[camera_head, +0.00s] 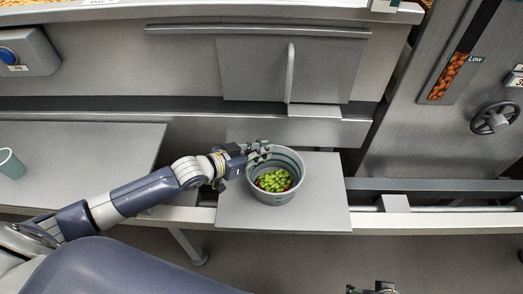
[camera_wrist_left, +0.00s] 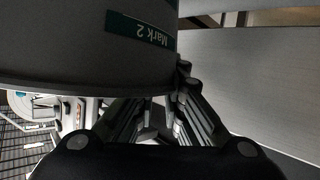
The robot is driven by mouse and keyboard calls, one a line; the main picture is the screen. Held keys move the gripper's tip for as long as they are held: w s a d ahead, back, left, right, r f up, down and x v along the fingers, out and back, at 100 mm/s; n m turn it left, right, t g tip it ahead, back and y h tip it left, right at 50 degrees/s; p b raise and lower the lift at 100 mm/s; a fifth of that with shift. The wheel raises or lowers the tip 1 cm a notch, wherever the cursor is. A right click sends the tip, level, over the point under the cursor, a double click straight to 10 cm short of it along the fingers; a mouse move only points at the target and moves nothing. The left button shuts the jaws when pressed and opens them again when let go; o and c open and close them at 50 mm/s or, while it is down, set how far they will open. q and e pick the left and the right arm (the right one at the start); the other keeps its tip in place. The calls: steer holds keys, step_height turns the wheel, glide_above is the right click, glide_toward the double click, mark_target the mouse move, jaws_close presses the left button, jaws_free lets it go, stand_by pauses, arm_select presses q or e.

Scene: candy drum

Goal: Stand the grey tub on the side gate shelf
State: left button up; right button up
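The grey tub (camera_head: 275,196) holds green candies with a few red ones. It is upright over the grey shelf (camera_head: 320,205) below the handled gate (camera_head: 292,70). I cannot tell whether its base touches the shelf. My left gripper (camera_head: 259,153) is at the tub's far left rim, with its fingers on the wall. In the left wrist view the tub (camera_wrist_left: 70,45) fills the upper left with a "Mark 2" label, and the gripper (camera_wrist_left: 165,105) appears closed across its rim. My right gripper (camera_head: 372,288) only peeks in at the bottom edge.
A wider grey surface (camera_head: 90,150) lies to the left with a green cup (camera_head: 10,163) on it. A panel with a handwheel (camera_head: 494,118) and a "Low" candy window (camera_head: 448,78) stands at the right. The shelf's right part is clear.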

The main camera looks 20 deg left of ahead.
arm_select(q)
steer(key=shift+o, duration=1.4)
steer(key=shift+s+a+r, duration=0.1)
steer(key=shift+s+r, duration=0.05)
steer(key=shift+s, duration=0.05)
steer(key=p+v, duration=0.3)
steer(key=v, duration=0.8)
steer(key=shift+s, duration=0.2)
arm_select(e)
step_height(320, 180, down, 10)
steer(key=s, duration=0.1)
steer(key=shift+f+g, duration=0.25)
steer(key=shift+g, duration=0.05)
arm_select(q)
steer(key=shift+a+r, duration=0.1)
arm_select(e)
steer(key=shift+s+a, duration=0.1)
steer(key=shift+s, duration=0.05)
